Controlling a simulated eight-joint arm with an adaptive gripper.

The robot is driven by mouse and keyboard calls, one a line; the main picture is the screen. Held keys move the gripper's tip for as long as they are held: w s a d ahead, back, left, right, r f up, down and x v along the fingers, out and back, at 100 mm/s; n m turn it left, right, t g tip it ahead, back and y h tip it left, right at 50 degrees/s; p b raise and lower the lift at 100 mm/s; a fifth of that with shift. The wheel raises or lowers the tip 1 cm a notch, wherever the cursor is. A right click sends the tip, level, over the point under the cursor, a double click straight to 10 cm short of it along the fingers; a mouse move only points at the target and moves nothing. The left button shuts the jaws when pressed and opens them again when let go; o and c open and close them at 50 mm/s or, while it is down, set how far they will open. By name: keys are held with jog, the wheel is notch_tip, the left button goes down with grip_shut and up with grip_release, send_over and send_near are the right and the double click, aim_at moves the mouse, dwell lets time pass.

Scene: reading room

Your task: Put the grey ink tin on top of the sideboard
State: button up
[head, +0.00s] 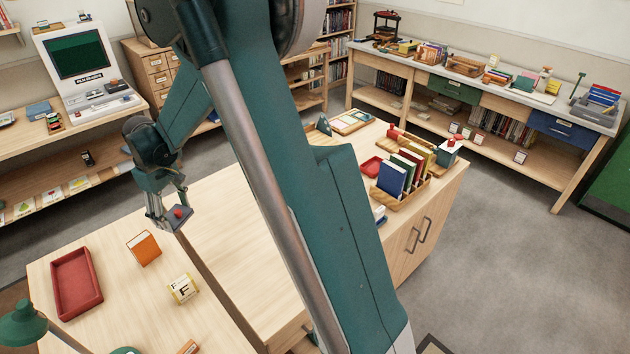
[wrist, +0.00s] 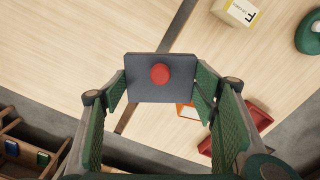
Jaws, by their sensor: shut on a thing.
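The grey ink tin (head: 172,222) is a flat dark grey block with a round red knob on top. It also shows in the wrist view (wrist: 140,88). My gripper (head: 166,212) is shut on it; in the wrist view my fingers (wrist: 161,95) press its two opposite sides. The tin is held in the air near the seam between two wooden tops. What looks like the sideboard (head: 235,215) is the pale wooden cabinet with dark door handles at its right end. My arm hides part of its top.
On the cabinet's right end stand a wooden book rack (head: 410,198), a red dish (head: 371,166) and other small things. The adjoining desk holds a red tray (head: 76,283), an orange box (head: 144,248), a cream block (head: 183,288) and a green lamp (head: 22,324). The cabinet top's left part looks clear.

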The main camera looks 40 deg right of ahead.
jog(key=s+d+m, duration=0.2)
jog(key=d+m, duration=2)
jog(key=d, duration=1.5)
jog(key=s+d+m, duration=0.5)
jog(key=d+m, duration=0.1)
jog(key=d, duration=0.4)
jog(key=s+d+m, duration=0.6)
jog(key=d+m, duration=0.1)
jog(key=d, duration=0.3)
jog(key=s+d+m, duration=0.5)
jog(key=d+m, duration=0.1)
jog(key=d, duration=0.4)
jog(key=shift+m, duration=0.3)
jog(key=shift+s+d+f, duration=0.1)
jog(key=shift+s+f, duration=0.05)
jog(key=shift+f, duration=1.15)
jog(key=shift+s+f, duration=0.15)
jog(key=shift+f, duration=1.1)
jog(key=shift+f+b, duration=0.5)
jog(key=shift+f, duration=2.6)
